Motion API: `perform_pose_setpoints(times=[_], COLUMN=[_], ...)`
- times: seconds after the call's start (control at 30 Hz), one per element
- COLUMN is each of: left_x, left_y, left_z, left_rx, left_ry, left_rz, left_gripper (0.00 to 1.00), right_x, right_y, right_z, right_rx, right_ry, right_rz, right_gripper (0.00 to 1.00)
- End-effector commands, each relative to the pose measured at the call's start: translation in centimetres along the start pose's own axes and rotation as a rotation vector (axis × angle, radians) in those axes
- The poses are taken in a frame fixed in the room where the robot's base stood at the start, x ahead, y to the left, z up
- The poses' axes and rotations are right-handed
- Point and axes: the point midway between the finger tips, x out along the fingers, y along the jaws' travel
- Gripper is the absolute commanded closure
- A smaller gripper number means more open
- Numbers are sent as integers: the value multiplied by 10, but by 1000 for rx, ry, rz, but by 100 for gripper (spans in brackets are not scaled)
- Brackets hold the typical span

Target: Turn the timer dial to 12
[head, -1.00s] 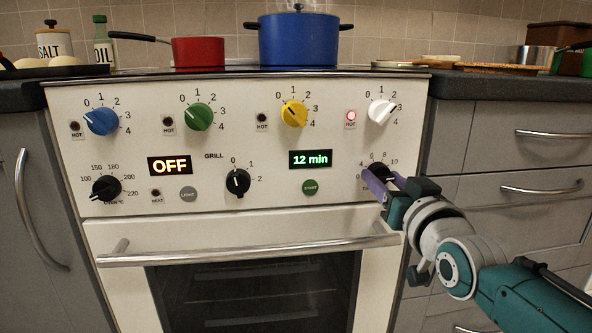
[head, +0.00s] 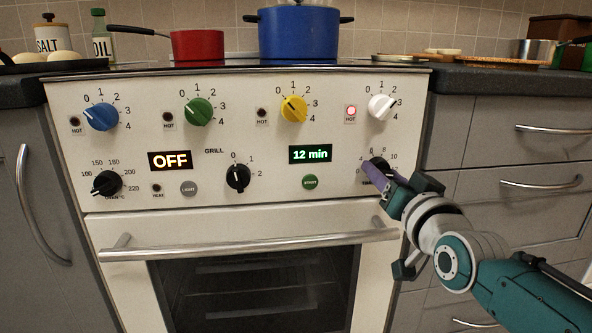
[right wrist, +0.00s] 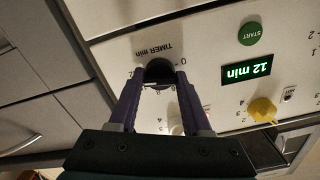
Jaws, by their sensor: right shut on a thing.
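The black timer dial (head: 380,162) is at the lower right of the cooker's cream front panel, partly hidden by my right gripper (head: 374,174). In the right wrist view the dial (right wrist: 158,70) sits between my two purple fingers, under the label "TIMER min". My right gripper is shut on it. The timer display (head: 310,154) reads "12 min" in green, and it also shows in the right wrist view (right wrist: 247,68). The dial's pointer is hidden. My left gripper is not in view.
A green START button (head: 310,182) is below the display. The white knob (head: 381,106) is just above the dial, with a lit HOT lamp beside it. The oven handle (head: 250,246) runs below. A blue pot (head: 298,34) and a red pan (head: 197,46) stand on top.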

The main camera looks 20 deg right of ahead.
Motion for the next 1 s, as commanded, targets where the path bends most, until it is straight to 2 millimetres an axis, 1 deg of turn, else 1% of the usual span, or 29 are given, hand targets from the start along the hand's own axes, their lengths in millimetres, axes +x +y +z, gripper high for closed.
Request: perform_pose_setpoints(times=[0.03, 0.27, 0.3, 0.57, 0.67, 0.73, 0.9, 1.0], left_x=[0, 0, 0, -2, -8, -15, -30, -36], left_y=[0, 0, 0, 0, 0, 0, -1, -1], left_z=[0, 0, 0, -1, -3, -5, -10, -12], left_rx=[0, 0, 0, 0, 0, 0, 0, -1], left_ry=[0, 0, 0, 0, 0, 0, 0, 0], left_rz=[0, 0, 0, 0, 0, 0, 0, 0], left_gripper=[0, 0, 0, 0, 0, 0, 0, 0], right_x=[0, 0, 0, -2, -11, -22, -56, -74], right_y=[0, 0, 0, 0, -1, -1, -1, -1], right_z=[-1, 0, 0, -1, -2, -3, -4, -3], right_rx=[4, 2, 2, 1, 1, 1, 1, 1], right_ry=[2, 1, 1, 0, -2, -3, -4, -3], right_rz=[0, 0, 0, 0, 1, 1, 2, 1], right_gripper=[49, 23, 22, 22, 22, 22, 22, 22])
